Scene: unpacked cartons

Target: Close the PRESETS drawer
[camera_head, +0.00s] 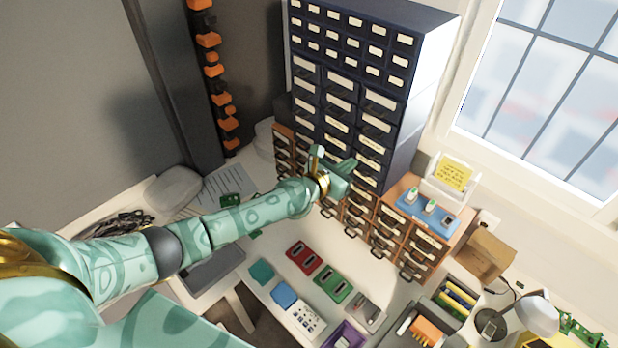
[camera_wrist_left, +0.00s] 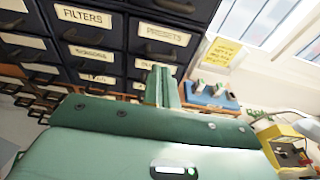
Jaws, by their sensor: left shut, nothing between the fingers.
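The PRESETS drawer (camera_wrist_left: 165,34) is a dark drawer with a white label in the right column of the dark cabinet (camera_head: 420,75). It shows at the top middle of the left wrist view, beside the FILTERS drawer (camera_wrist_left: 85,17). I cannot tell how far its front stands out. My left gripper (camera_head: 338,170) is shut and empty, in front of the cabinet's lower drawers in the head view. Its fingers (camera_wrist_left: 162,86) point up toward the drawers, below the PRESETS front in the left wrist view. My left gripper hides some lower fronts. My right gripper is not in view.
Brown small drawer units (camera_head: 410,235) stand below and right of the dark cabinet. A blue tray (camera_head: 428,214) with small items and a yellow note (camera_head: 454,174) sit on top. Red (camera_head: 303,256) and green (camera_head: 333,284) trays lie on the desk. A lamp (camera_head: 535,315) stands at right.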

